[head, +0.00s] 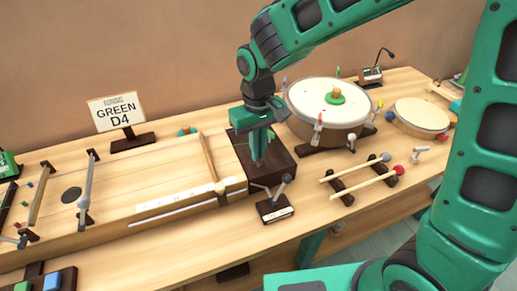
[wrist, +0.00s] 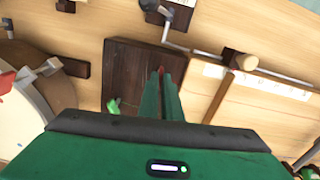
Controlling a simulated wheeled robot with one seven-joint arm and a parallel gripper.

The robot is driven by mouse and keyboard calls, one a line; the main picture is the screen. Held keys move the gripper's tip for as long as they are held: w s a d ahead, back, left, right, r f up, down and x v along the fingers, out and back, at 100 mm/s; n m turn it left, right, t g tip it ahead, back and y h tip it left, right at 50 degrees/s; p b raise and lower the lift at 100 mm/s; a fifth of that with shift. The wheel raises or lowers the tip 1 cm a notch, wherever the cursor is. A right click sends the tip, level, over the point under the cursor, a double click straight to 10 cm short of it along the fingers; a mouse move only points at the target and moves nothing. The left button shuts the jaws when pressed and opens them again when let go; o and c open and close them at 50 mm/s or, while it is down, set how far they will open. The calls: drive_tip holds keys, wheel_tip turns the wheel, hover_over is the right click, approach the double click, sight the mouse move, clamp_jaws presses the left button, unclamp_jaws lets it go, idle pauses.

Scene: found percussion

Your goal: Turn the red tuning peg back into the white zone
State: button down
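The dark brown peg box (head: 283,163) sits at the right end of the long wooden string instrument; it also shows in the wrist view (wrist: 125,75). My gripper (head: 258,158) points down over it. A green peg (wrist: 114,106) stands on the box beside the fingers. I cannot make out the white zone or the red peg's angle.
A sign reading "GREEN D4" (head: 115,112) stands behind the instrument. A large drum (head: 320,95) with coloured pegs is right of the box. A small dark stand with a lever (head: 274,208) is in front. Two mallets (head: 362,178) rest on a rack to the right.

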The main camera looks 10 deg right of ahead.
drive_tip(key=shift+d+n, duration=0.1)
drive_tip(key=shift+n, duration=2.4)
drive_tip(key=c, duration=1.9)
unclamp_jaws()
drive_tip(key=shift+c, duration=0.2)
wheel_tip(320, 180, up, 11)
drive_tip(key=shift+w+f, duration=0.1)
drive_tip(key=shift+f, duration=0.05)
